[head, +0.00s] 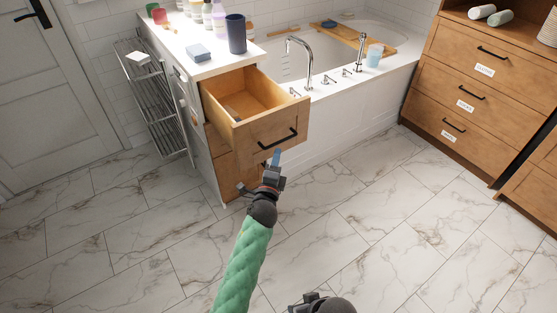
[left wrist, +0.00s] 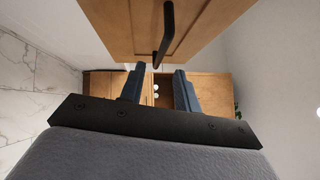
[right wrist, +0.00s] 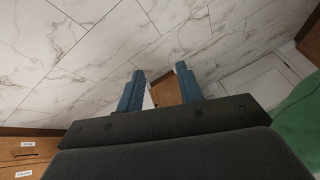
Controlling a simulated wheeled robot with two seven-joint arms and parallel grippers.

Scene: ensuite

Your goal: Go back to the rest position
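My left gripper (head: 276,158) reaches forward on a green-sleeved arm to just below the black handle of an open wooden drawer (head: 265,128). In the left wrist view its two blue fingers (left wrist: 158,88) stand apart with nothing between them. The handle (left wrist: 165,35) shows above and beyond the fingers, apart from them. My right gripper (right wrist: 160,92) also has its blue fingers apart and empty, with marble floor and a bit of wooden furniture beyond. In the head view only a dark part of my right arm shows at the bottom edge.
The drawer sticks out from a white-topped cabinet holding a dark blue cup (head: 236,34) and bottles. A bathtub (head: 340,120) with taps stands behind. A wooden chest with labelled drawers (head: 470,85) is at right. A towel rack (head: 155,95) is at left. The marble floor (head: 400,220) is clear.

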